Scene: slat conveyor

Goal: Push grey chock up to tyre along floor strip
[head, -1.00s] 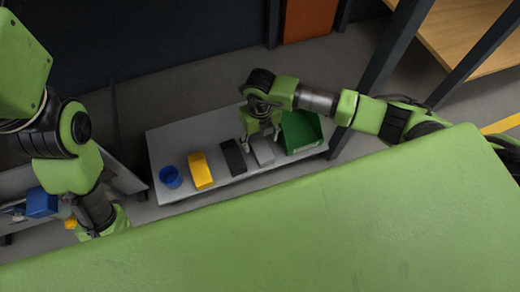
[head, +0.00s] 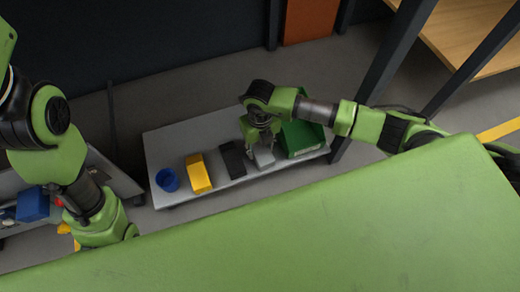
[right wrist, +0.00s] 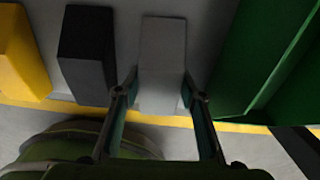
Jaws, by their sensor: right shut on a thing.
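The grey chock (head: 264,158) is a pale block on a low grey platform (head: 215,128), between a black block and a green bin. My right gripper (head: 261,143) is above it and shut on it. In the right wrist view the grey chock (right wrist: 162,50) lies between the two fingers (right wrist: 160,98), one along each long side, near the yellow-edged rim. The chock seems to rest on the platform. I cannot make out a tyre in these views. My left arm is at the left, and its fingers are hidden behind green bodywork.
The black block (head: 232,159), yellow block (head: 198,174) and blue cup (head: 167,180) stand left of the chock. The green bin (head: 302,138) is close on its right. A dark post (head: 375,75) stands beyond the bin. A blue box (head: 33,204) is at far left.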

